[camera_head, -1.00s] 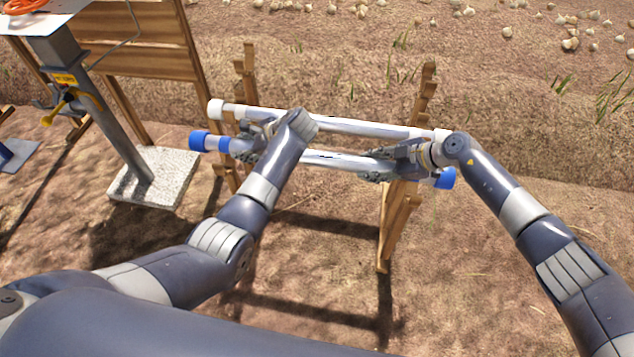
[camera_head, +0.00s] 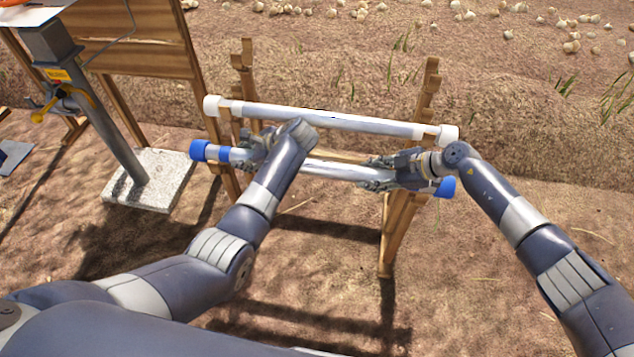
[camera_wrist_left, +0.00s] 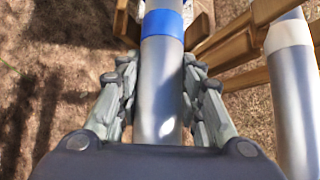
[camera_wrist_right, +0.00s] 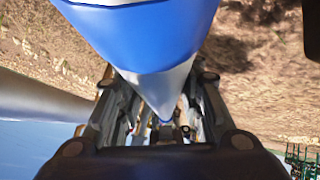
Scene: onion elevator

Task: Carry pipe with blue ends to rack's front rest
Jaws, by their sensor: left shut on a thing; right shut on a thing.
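The silver pipe with blue ends (camera_head: 335,170) lies across the front of the wooden rack (camera_head: 392,235), nearer to me than a pipe with white ends. My left gripper (camera_head: 245,152) is shut on it near its left blue end (camera_head: 209,151). In the left wrist view the pipe (camera_wrist_left: 160,85) runs between the fingers (camera_wrist_left: 160,100). My right gripper (camera_head: 385,173) is shut on it near its right blue end (camera_head: 445,187). The right wrist view shows the blue end (camera_wrist_right: 150,40) close up. I cannot tell whether the pipe touches the rack's front rest.
A pipe with white ends (camera_head: 335,121) rests on the rack just behind, close to both grippers. A grey post on a concrete slab (camera_head: 152,180) and a wooden board (camera_head: 135,45) stand at the left. Bare soil lies in front; several onions lie scattered at the back.

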